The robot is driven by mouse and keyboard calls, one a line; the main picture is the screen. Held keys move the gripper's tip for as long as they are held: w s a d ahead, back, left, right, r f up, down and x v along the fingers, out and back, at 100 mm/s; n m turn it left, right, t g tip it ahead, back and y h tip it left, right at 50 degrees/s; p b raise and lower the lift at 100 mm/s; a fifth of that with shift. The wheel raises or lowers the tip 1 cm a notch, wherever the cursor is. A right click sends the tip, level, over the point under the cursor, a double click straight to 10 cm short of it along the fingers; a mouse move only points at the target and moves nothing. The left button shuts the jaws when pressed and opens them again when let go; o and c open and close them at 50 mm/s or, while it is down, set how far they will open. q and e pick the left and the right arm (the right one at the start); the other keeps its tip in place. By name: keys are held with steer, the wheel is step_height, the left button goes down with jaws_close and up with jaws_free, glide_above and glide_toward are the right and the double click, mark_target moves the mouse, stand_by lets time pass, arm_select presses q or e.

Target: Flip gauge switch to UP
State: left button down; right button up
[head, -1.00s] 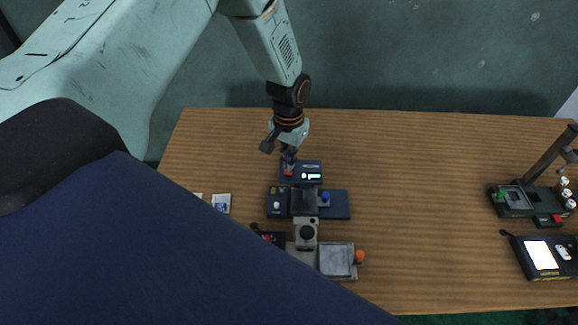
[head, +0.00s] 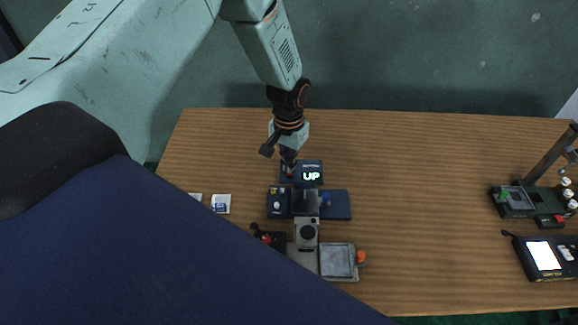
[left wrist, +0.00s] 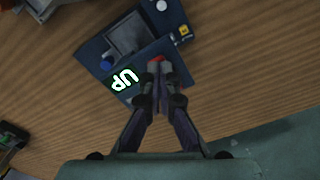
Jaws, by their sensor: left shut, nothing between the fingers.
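The gauge (head: 312,166) is a dark blue box at the back of the device on the table. A red switch (left wrist: 158,58) sits beside the display, partly hidden by my fingertips. My left gripper (head: 289,166) points down at the switch, shut and empty, with its tips (left wrist: 160,68) right at the red part. I cannot tell whether they touch it. My right gripper is not in view.
In front of the gauge stand a blue base with a blue knob (head: 326,199), a grey camera-like unit (head: 306,233) and a grey tray (head: 338,246). Small cards (head: 221,204) lie left. A handheld device (head: 545,256) and a stand (head: 515,203) are far right. The middle right of the table is clear.

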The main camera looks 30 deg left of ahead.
arm_select(q)
steer(key=shift+f, duration=0.3)
steer(key=shift+w+r+p, duration=0.1)
steer(key=shift+r+p, duration=0.75)
steer(key=shift+r, duration=0.2)
step_height(320, 180, up, 2)
steer(key=shift+r+p, duration=0.2)
steer(key=shift+p, duration=0.8)
step_height(320, 180, up, 2)
steer(key=shift+r+p, duration=0.1)
steer(key=shift+p, duration=0.95)
steer(key=shift+r, duration=0.25)
steer(key=shift+s, duration=0.2)
steer(key=shift+w+f, duration=0.15)
